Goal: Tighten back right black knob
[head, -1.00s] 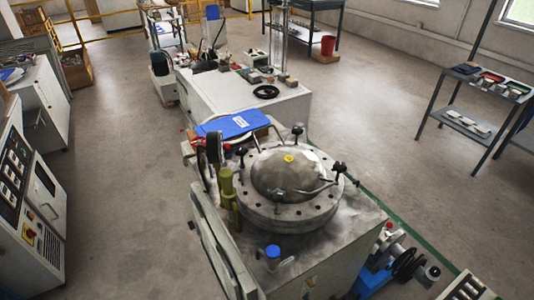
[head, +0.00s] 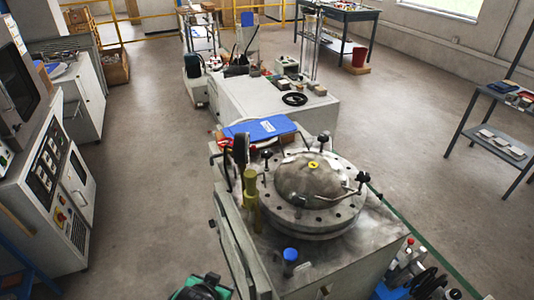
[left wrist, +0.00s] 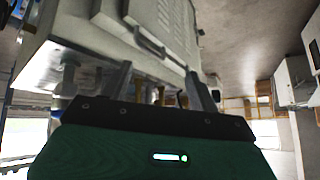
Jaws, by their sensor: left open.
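The round grey metal vessel (head: 308,195) has a domed lid with a yellow cap on top and stands on a pale machine block (head: 345,262). The back right black knob (head: 324,136) stands upright on its rod at the lid's far edge. Other black knobs show at the back left (head: 266,154) and on the right (head: 361,178). Green and black parts of my left arm show at the bottom edge of the head view, well below the knob. My left gripper (left wrist: 158,78) is open in the left wrist view, with a pale machine side beyond its fingers.
A blue clipboard-like item (head: 262,130) lies behind the vessel. A yellowish valve (head: 250,190) and a dark gauge stand at its left. A blue-capped fitting (head: 290,255) is in front. A control cabinet (head: 58,185) stands left, with open floor between.

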